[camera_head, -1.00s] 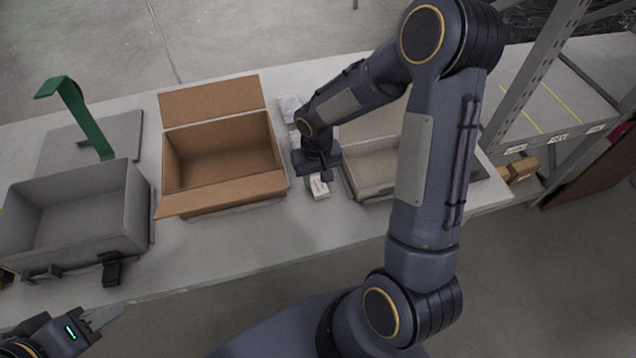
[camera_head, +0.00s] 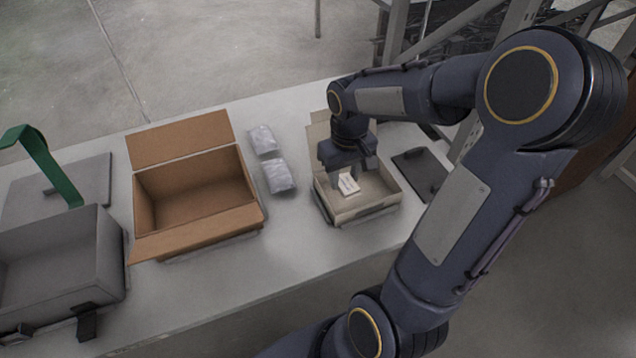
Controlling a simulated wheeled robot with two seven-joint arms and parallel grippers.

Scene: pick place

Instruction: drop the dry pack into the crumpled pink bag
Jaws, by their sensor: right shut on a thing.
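My right gripper (camera_head: 347,173) is shut on a small white pack (camera_head: 348,184) with faint print on its face. The gripper points down and holds the pack over the open beige box (camera_head: 343,214). I cannot tell whether the pack touches the inside of the box. The gripper hides part of the box's back and the upper part of the pack. I see no crumpled pink bag in this view. My left gripper is not in view.
Two silvery packets (camera_head: 279,177) lie between the open brown carton (camera_head: 196,241) and the beige box. A grey bin (camera_head: 112,262) and a green hook-shaped piece (camera_head: 45,158) are at left. A dark flat tray (camera_head: 420,170) lies right of the beige box. The table front is clear.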

